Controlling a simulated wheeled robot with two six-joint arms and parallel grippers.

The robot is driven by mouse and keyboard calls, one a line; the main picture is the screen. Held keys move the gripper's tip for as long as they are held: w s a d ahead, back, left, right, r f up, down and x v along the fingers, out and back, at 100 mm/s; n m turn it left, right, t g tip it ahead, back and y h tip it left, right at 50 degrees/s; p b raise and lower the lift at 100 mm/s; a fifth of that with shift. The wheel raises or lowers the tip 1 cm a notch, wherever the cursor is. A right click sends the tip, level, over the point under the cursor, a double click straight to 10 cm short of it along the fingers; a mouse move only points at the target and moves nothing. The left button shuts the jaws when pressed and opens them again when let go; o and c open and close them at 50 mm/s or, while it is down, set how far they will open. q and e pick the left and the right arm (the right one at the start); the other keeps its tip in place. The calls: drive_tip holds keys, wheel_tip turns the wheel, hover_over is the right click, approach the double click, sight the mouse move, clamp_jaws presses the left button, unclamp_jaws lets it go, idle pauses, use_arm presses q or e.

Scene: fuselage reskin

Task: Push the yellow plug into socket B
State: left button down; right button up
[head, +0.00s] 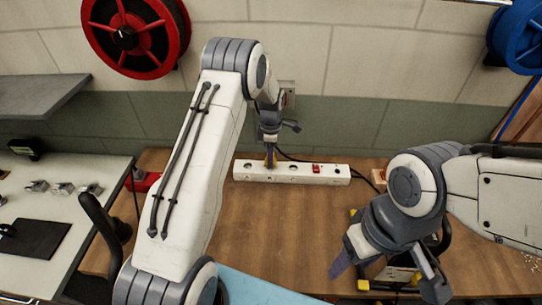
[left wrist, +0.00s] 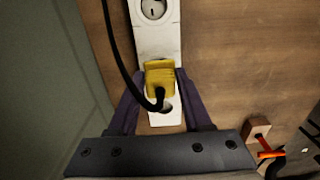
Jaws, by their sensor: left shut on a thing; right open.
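The white power strip (head: 325,174) lies on the wooden bench near the wall, with a red switch (head: 316,168) on it. My left gripper (head: 270,160) points down over its left part and is shut on the yellow plug (left wrist: 160,76). In the left wrist view the plug sits between the two dark fingers, over the strip (left wrist: 157,40), with a black cable (left wrist: 113,45) looping from it. An open round socket (left wrist: 153,9) shows beyond the plug. I cannot read socket letters or tell how deep the plug sits. My right gripper (head: 385,277) is open and empty at the lower right.
A wall outlet (head: 288,96) is behind my left wrist. A wooden block with a red-orange piece (left wrist: 262,137) lies near the strip. A grey table (head: 60,190) with small metal parts stands at left. Bench room is clear in front of the strip.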

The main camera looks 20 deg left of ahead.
use_arm(q)
drive_tip(key=shift+f+b, duration=0.7)
drive_tip(key=shift+f, duration=0.45)
drive_tip(key=shift+c, duration=1.3)
unclamp_jaws()
drive_tip(key=shift+r, duration=0.15)
drive_tip(key=shift+r+p, duration=1.8)
drive_tip(key=shift+r, duration=0.65)
